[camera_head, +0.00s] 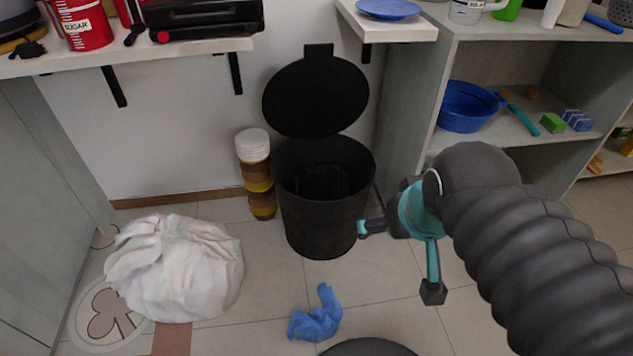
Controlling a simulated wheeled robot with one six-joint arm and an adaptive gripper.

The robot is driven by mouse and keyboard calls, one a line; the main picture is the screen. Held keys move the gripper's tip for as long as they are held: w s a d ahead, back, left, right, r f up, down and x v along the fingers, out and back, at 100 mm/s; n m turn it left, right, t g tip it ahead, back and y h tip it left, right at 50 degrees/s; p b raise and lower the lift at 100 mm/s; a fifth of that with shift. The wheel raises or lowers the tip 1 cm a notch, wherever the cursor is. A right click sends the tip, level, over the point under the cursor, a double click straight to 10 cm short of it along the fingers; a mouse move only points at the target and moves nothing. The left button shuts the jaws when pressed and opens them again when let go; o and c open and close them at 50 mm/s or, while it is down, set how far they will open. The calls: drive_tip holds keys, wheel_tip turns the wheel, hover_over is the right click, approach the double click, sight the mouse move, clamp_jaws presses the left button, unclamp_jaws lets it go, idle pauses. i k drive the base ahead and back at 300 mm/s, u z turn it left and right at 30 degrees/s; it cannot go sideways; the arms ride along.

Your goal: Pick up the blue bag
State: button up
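A small crumpled blue bag (316,316) lies on the tiled floor, in front of the black bin. My gripper (397,260) is above and to the right of the bag in the picture, beside the bin. Its two teal fingers with dark tips are spread wide apart, and nothing shows between them. The gripper does not touch the bag.
A black bin (325,222) with its lid up stands against the wall. A stack of jars (257,175) stands left of it. A large white bag (175,268) lies on the floor at left. A shelf unit (402,110) stands at right. Floor around the blue bag is mostly clear.

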sight(318, 326)
drive_tip(key=u, duration=1.15)
drive_tip(key=k, duration=0.65)
drive_tip(key=u, duration=0.6)
